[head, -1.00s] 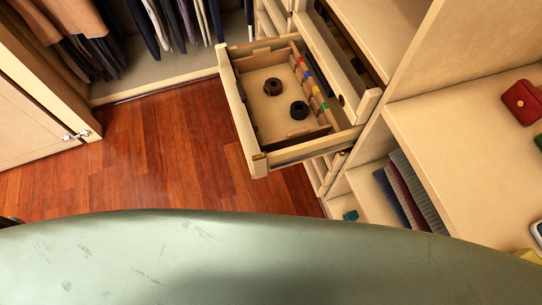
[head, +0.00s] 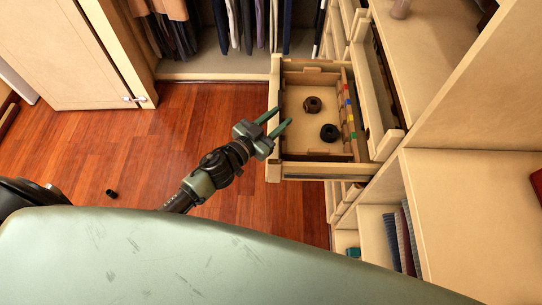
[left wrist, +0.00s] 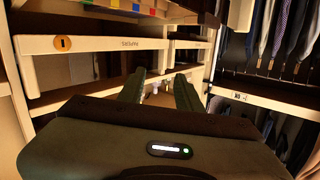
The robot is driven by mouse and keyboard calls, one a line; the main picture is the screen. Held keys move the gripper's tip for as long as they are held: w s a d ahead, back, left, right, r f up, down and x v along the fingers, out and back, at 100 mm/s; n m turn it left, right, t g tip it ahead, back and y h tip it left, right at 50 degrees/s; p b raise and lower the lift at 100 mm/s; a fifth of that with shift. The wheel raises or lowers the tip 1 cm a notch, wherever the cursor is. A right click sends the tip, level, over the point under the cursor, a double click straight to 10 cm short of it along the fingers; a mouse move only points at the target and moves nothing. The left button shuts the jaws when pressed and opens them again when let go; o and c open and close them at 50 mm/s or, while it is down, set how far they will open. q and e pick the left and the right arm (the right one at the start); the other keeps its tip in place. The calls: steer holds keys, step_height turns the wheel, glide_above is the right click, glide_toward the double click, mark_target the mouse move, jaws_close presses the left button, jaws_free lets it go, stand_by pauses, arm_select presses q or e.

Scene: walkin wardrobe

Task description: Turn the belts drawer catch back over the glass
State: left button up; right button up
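The open drawer (head: 273,150) stands out from the cabinet and holds a brown coil (head: 312,104) and a black coil (head: 329,132). My left gripper (head: 284,116) is at its left edge, with two green fingers apart and nothing visible between them. In the left wrist view the fingers (left wrist: 160,75) are also spread and empty. A round brass-coloured piece with a dark mark, seemingly the catch (left wrist: 62,43), sits on a pale rail left of the fingertips, apart from them. I cannot make out the glass. My right gripper is not in view.
Trousers (head: 245,25) hang at the back. Folded cloths (head: 404,240) lie on a lower shelf at the right. A small black object (head: 111,194) lies on the wooden floor, which is otherwise clear left of the drawer.

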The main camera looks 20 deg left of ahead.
arm_select(q)
steer(key=s+d+r+m+g+h, duration=0.2)
steer(key=d+r+m+g+h, duration=0.1)
steer(key=d+r+m+h, duration=0.4)
steer(key=m+g+y+p, duration=0.2)
steer(key=g+y, duration=0.7)
steer(key=g, duration=0.2)
glide_toward(273, 161)
steer(key=x, duration=0.7)
steer(key=shift+w+d+f, duration=0.1)
steer(key=shift+f, duration=0.3)
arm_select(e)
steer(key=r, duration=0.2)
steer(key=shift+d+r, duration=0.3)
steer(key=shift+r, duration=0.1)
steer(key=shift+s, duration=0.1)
arm_select(q)
jaws_close()
